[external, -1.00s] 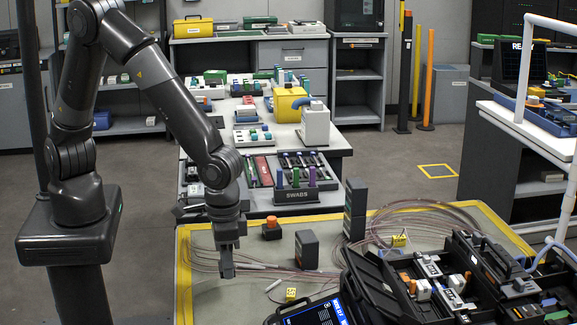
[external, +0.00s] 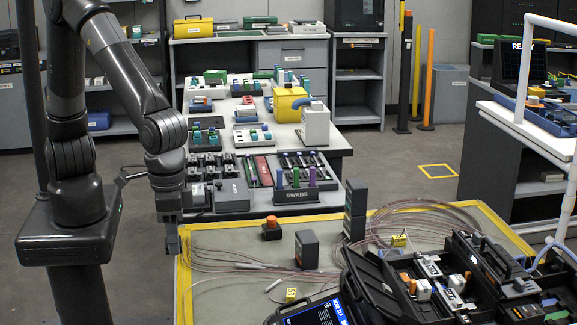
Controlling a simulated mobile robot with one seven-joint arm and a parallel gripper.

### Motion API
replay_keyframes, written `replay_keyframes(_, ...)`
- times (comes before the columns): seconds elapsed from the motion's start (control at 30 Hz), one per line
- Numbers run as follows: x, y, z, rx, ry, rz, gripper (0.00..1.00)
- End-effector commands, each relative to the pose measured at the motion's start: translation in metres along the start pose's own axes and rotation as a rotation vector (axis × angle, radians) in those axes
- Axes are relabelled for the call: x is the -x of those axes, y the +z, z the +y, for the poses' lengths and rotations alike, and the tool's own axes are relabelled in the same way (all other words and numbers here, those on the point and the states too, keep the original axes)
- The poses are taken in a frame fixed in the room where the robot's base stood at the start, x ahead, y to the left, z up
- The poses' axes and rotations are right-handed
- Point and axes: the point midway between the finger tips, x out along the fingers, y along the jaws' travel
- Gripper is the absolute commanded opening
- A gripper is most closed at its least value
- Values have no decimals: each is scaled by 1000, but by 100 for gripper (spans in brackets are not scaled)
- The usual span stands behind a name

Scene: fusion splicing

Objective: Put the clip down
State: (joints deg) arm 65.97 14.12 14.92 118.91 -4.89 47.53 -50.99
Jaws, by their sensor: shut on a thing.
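My gripper (external: 173,246) points down at the left edge of the yellow-bordered work mat (external: 235,240). It is shut on the clip. The clip itself is too small and dark to make out between the fingers. The gripper hangs just in front of the near left corner of the black trays on the bench behind.
The bench (external: 340,152) behind holds several black trays and a SWABS rack (external: 294,194). On the mat are an orange-capped bottle (external: 272,229), dark blocks (external: 307,249), loose fibres and yellow tags (external: 291,295). An open black case (external: 375,285) fills the right.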

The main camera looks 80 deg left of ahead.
Motion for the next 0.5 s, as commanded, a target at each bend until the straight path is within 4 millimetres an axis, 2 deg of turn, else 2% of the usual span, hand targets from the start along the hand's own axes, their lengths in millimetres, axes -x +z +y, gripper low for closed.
replay_keyframes(0.1,30,-1,0,0,6,3,18)
replay_keyframes(0.37,25,-52,-23,2,-2,3,18)
replay_keyframes(0.5,26,-88,-43,0,-4,4,18)
